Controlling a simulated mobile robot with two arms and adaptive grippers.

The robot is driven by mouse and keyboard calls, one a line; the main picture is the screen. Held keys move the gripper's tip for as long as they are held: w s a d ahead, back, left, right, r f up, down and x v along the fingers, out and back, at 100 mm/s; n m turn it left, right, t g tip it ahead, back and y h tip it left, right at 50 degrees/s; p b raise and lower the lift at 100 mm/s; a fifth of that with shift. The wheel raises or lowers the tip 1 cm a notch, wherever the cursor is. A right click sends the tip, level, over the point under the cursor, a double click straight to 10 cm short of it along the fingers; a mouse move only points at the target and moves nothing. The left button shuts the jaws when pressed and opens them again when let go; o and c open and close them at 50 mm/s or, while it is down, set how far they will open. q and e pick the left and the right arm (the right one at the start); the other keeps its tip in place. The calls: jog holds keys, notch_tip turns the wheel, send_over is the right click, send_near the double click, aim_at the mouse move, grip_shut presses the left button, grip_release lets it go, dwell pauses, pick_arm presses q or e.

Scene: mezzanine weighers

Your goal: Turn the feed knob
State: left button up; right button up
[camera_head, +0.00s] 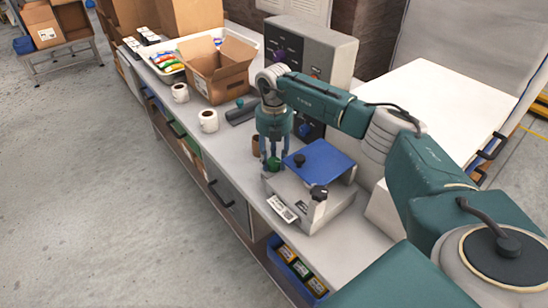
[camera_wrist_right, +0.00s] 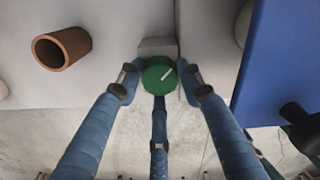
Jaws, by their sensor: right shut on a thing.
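The green feed knob (camera_head: 273,164) sits at the left front of a grey weigher (camera_head: 320,215) with a blue top plate (camera_head: 322,161). In the right wrist view the knob (camera_wrist_right: 159,76) is round, with a white mark slanting up to the right. My right gripper (camera_head: 272,157) reaches down over it. In the wrist view the fingers of this gripper (camera_wrist_right: 160,82) close around the knob from both sides, with a third finger below. My left gripper is not in view.
A control panel (camera_head: 310,50) with coloured knobs stands behind my arm. Mugs (camera_head: 208,121) and an open carton (camera_head: 218,70) occupy the bench farther back.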

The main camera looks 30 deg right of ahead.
aim_at(274, 161)
jog(key=m+p, duration=0.1)
jog(key=m, duration=0.2)
jog(key=shift+r+m, duration=0.15)
jog(key=shift+m, duration=0.15)
jog(key=shift+m+p, duration=0.5)
jog(key=shift+m, duration=1.2)
jog(key=shift+w, duration=0.1)
jog(key=o, duration=1.2)
notch_tip(274, 161, up, 12)
jog(key=shift+f, duration=0.1)
